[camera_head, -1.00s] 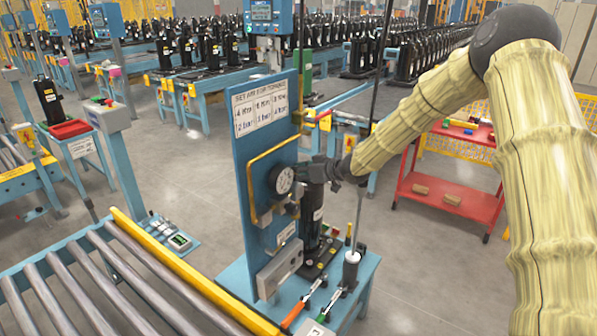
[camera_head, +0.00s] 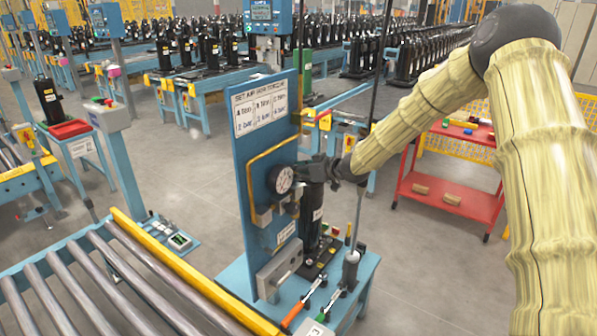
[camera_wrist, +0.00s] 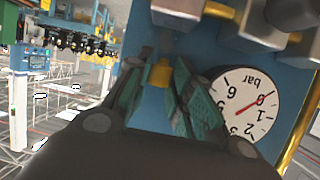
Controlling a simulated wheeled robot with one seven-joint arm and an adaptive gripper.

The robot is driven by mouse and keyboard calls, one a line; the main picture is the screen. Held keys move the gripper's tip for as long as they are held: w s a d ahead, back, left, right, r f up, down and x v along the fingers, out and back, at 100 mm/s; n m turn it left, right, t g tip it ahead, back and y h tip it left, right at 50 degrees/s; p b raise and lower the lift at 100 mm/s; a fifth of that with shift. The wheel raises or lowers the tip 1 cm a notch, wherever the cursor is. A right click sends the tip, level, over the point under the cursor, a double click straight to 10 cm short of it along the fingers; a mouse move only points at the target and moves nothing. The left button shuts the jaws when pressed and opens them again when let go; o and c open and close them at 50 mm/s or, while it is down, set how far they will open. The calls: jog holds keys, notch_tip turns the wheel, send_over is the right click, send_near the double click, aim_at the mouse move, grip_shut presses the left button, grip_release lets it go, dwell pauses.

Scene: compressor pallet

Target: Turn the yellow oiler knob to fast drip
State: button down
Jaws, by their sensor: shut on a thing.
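The yellow oiler knob (camera_wrist: 160,74) shows in the wrist view as a small yellow piece against the blue panel (camera_wrist: 150,35). My gripper (camera_wrist: 158,80) has its two teal-padded fingers on either side of it and is shut on it. In the head view my gripper (camera_head: 303,172) reaches in from the right, beside the round gauge on the panel (camera_head: 262,88). The knob cannot be made out there. How far the knob is turned cannot be told.
The pressure gauge (camera_wrist: 248,103) is close to the right finger, with metal fittings (camera_wrist: 265,20) above in the wrist view. A black cylinder (camera_head: 312,215) stands under my gripper. A roller conveyor (camera_head: 110,275) lies at left, and a red cart (camera_head: 450,190) at right.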

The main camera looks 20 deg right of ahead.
jog(key=shift+w+d+r, duration=0.1)
jog(key=shift+w+r, duration=0.05)
jog(key=shift+r, duration=0.2)
jog(key=c, duration=1.5)
grip_release()
jog(key=shift+c, duration=0.2)
jog(key=shift+s+d, duration=0.1)
jog(key=shift+s, duration=0.1)
jog(key=shift+f, duration=0.15)
jog(key=v, duration=1.2)
